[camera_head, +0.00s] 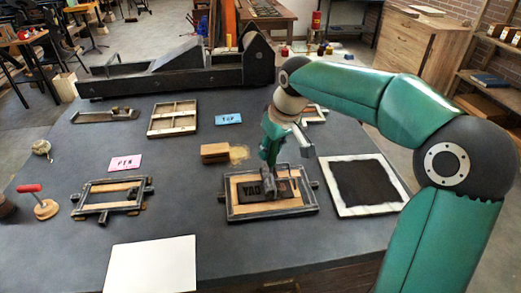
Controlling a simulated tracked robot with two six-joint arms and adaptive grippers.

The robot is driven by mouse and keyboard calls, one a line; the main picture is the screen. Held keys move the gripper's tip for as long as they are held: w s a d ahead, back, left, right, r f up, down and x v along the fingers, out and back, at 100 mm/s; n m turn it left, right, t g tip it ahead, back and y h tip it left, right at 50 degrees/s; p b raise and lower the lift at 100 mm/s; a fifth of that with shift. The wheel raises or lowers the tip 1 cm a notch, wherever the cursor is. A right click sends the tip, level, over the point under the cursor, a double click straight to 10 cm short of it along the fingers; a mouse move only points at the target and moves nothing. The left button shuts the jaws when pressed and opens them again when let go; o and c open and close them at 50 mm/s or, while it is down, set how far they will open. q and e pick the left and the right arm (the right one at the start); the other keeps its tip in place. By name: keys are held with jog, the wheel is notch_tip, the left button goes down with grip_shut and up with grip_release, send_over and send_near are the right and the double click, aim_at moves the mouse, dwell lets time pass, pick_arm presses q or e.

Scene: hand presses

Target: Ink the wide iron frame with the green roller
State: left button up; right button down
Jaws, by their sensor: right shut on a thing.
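The wide iron frame (311,207) lies on the dark table, right of centre. Inside it are wooden blocks and a dark block with raised letters (253,190). My right gripper (275,146) is above the back of this frame, shut on the green roller (268,149). The roller points down, and its dark lower end is over or on the lettered block. I cannot tell whether they touch, and the fingers partly hide the roller. A square black ink slab with a white border (341,205) lies to the right of the frame. My left gripper is out of view.
A smaller frame (79,209) and a red-handled tool (45,207) lie at left. Pink (125,162) and blue (229,119) cards, a wooden block (214,153) and a tray (172,131) lie behind. A white sheet (152,265) lies in front. A large press (170,83) stands at the back.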

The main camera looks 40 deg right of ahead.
jog(key=shift+s+d, duration=1.1)
jog(key=shift+d, duration=0.65)
jog(key=w+a+p, duration=0.1)
jog(key=w+a, duration=0.5)
jog(key=a, duration=0.4)
jog(key=shift+w+p, duration=0.2)
jog(key=shift+p, duration=0.15)
jog(key=shift+a, duration=0.1)
notch_tip(320, 180, up, 5)
jog(key=p, duration=0.4)
dwell(0.7)
